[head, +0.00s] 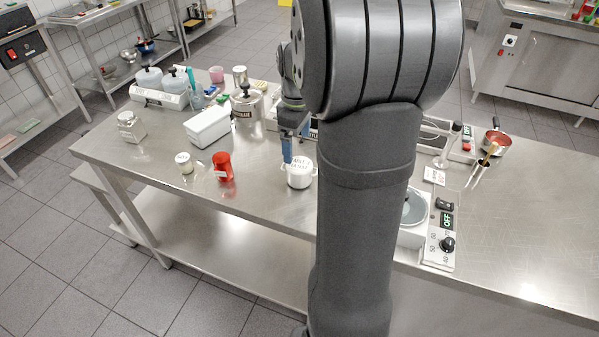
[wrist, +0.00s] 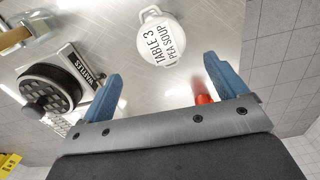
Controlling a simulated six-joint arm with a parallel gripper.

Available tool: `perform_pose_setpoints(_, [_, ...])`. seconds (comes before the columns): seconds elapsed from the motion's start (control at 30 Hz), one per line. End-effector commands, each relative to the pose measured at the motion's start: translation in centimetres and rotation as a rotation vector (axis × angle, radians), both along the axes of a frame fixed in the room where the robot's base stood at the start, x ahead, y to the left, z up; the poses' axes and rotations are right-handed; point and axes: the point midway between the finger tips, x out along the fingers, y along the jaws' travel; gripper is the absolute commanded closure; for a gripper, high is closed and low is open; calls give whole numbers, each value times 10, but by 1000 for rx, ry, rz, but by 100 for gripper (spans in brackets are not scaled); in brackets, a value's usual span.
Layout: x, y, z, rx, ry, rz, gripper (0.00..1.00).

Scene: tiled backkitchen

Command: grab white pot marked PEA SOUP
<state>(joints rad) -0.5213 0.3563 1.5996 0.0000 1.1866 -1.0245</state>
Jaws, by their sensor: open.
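The white pot (head: 299,174) stands on the steel table, just left of my arm in the head view. In the wrist view the white pot (wrist: 160,42) shows a lid reading "TABLE 3 PEA SOUP" and a small loop handle at its top. My gripper (wrist: 160,80) is open and empty, its two blue fingers spread apart. The pot lies beyond the fingertips, roughly centred between them and not between the jaws. In the head view my gripper (head: 287,150) shows as a blue finger beside the pot's upper left; my arm hides the rest.
A red jar (head: 223,166) and a small white-lidded jar (head: 184,162) stand left of the pot. A waffle iron (wrist: 55,86) is left of my gripper in the wrist view. The table's front left is clear.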

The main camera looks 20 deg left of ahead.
Motion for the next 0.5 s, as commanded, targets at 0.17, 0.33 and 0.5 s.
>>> perform_pose_setpoints(0.17, [0,0,-33,-1,2,-1,10])
perform_pose_setpoints(0.33, [0,-1,-46,-1,1,-1,10])
perform_pose_setpoints(0.5, [-3,-5,-62,-1,2,-2,10])
